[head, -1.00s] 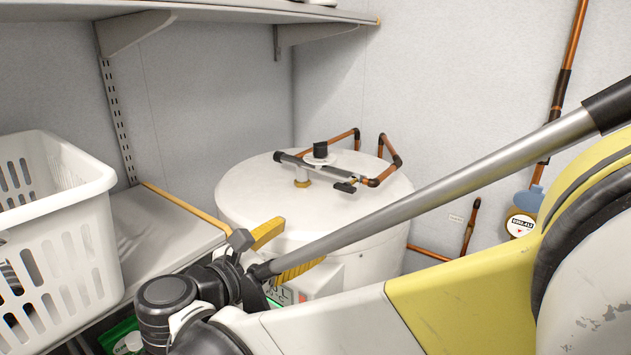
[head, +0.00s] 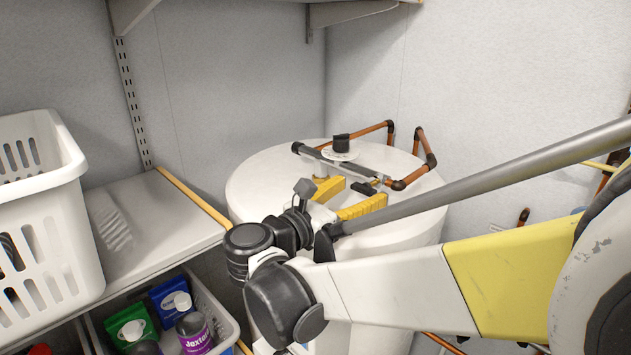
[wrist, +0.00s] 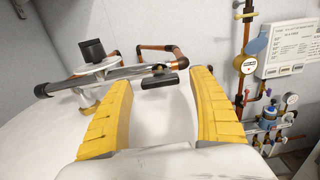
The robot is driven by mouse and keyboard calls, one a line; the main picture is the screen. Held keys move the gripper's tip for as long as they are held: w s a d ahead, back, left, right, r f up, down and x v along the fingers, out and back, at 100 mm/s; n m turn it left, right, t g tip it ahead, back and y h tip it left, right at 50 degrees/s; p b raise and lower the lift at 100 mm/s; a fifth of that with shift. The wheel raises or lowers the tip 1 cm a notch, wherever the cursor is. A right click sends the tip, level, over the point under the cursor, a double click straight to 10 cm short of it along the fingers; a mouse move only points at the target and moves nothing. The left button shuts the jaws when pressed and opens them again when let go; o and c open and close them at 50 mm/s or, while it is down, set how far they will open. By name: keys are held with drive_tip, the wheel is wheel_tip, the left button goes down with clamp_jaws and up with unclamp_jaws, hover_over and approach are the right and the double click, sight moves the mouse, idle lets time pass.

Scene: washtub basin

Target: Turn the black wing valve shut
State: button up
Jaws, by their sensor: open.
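A black wing-shaped handle (wrist: 160,81) sits at the right end of a grey metal pipe (wrist: 110,77) on top of a white tank. In the head view the handle (head: 366,188) is small and partly behind my fingers. My gripper (wrist: 162,84) is open, with its yellow ribbed fingers apart. In the wrist view the handle shows in the gap between the fingertips, with no visible contact. In the head view the fingers of my gripper (head: 346,197) reach over the tank's near edge toward the pipe. How far the fingertips are from the handle is unclear.
A black knob (head: 341,144) on a white disc stands behind the pipe. Copper pipes (head: 407,180) bend beside the handle. The white tank (head: 262,180) has bare lid around them. A white basket (head: 45,225) stands on the left shelf, with a bin of bottles (head: 225,335) below.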

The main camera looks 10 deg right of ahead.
drive_tip(key=shift+x, duration=0.8)
drive_tip(key=c, duration=1.2)
